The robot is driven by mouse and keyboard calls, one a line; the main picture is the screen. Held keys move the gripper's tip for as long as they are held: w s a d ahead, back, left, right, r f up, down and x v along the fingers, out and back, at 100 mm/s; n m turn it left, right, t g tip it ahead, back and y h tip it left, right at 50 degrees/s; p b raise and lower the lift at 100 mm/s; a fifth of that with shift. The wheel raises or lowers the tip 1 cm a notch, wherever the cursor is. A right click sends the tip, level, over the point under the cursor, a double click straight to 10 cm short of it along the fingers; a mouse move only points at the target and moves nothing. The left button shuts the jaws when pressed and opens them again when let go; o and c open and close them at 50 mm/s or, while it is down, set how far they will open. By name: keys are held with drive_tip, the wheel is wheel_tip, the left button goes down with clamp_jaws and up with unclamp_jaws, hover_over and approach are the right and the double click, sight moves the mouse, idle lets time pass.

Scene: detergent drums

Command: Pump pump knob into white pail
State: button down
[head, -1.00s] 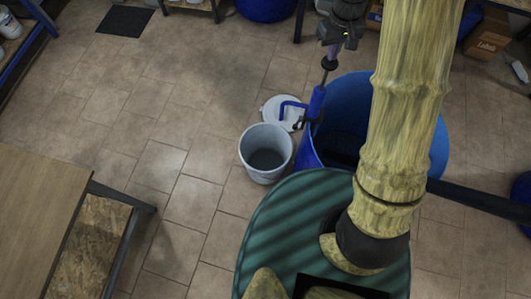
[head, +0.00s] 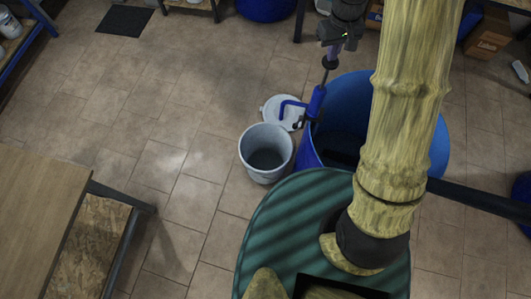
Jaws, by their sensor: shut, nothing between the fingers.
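The white pail (head: 266,168) stands upright on the floor, left of a large blue drum (head: 431,140). A blue pump (head: 316,104) is mounted at the drum's left rim. Its curved spout (head: 291,103) reaches left, near the pail's far edge. A thin rod rises from the pump to a dark pump knob (head: 330,63). My gripper (head: 334,50) is just above the knob, shut with nothing between its fingers. I cannot tell whether it touches the knob. The pail's inside looks grey; any liquid in it is unclear.
A white lid (head: 273,109) lies on the floor behind the pail. A wooden table (head: 40,215) is at the lower left. A dark mat (head: 124,20) and shelving lie farther back. Cardboard boxes (head: 487,38) are at the upper right. The tiled floor left of the pail is clear.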

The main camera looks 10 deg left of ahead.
drive_tip(key=shift+s+f+b, duration=0.15)
drive_tip(key=shift+f+b, duration=3)
drive_tip(key=shift+f, duration=1.9)
drive_tip(key=shift+r, duration=0.1)
drive_tip(key=shift+r+p, duration=4.35)
drive_tip(key=shift+r, duration=1.4)
drive_tip(key=shift+f+b, duration=3.9)
drive_tip(key=shift+f, duration=2)
drive_tip(key=shift+r+p, duration=4.3)
drive_tip(key=shift+r, duration=1.55)
